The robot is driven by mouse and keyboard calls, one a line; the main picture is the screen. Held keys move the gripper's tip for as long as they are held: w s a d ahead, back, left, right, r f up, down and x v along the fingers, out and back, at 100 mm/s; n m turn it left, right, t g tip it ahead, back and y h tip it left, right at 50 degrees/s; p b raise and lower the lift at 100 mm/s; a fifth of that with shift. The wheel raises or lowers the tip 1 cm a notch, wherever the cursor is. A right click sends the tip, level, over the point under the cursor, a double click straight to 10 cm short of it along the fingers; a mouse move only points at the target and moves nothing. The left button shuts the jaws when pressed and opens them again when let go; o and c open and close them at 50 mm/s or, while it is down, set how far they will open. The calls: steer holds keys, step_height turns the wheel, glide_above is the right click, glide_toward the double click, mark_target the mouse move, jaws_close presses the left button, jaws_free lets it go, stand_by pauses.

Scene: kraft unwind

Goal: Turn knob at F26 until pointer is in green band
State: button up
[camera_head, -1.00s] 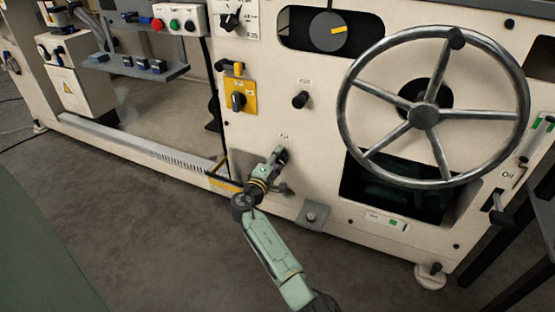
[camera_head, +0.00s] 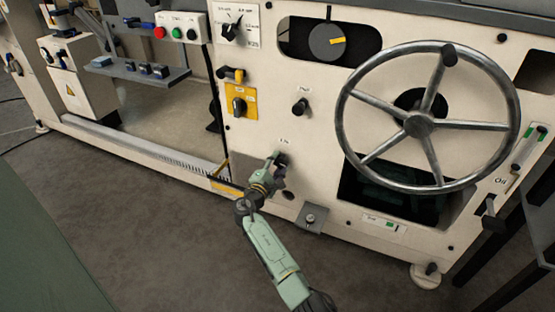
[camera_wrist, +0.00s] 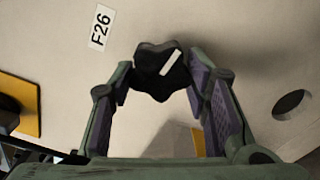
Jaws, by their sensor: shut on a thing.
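The knob F26 (camera_wrist: 152,84) is black and lobed, with a white line that runs up and to the right in the wrist view. Its F26 label (camera_wrist: 101,27) is on the cream panel beside it. My gripper (camera_wrist: 160,77) has one finger on each side of the knob and is shut on it. In the head view my gripper (camera_head: 277,165) is at the low part of the panel and mostly hides the knob. A small window with a green patch (camera_head: 390,225) is low on the panel; I cannot make out a pointer in it.
A large handwheel (camera_head: 418,124) stands out from the panel at the right. Another black knob (camera_head: 300,107) and a yellow-plated switch (camera_head: 239,104) are above my gripper. A grey bracket (camera_head: 311,217) sits just below right. A round hole (camera_wrist: 289,104) is right of the knob.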

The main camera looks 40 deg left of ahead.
steer(key=n+p, duration=0.4)
steer(key=n, duration=0.1)
steer(key=shift+w+d+r+n, duration=0.1)
steer(key=shift+r+n, duration=0.05)
steer(key=shift+n, duration=0.15)
steer(key=n+p, duration=0.1)
steer(key=n, duration=0.1)
steer(key=n+p, duration=0.2)
steer(key=n, duration=0.1)
steer(key=shift+d+f, duration=0.1)
steer(key=shift+f, duration=0.1)
steer(key=shift+n, duration=0.3)
steer(key=o, duration=1.2)
steer(key=shift+f, duration=0.1)
steer(key=v, duration=0.7)
steer(key=shift+s, duration=0.25)
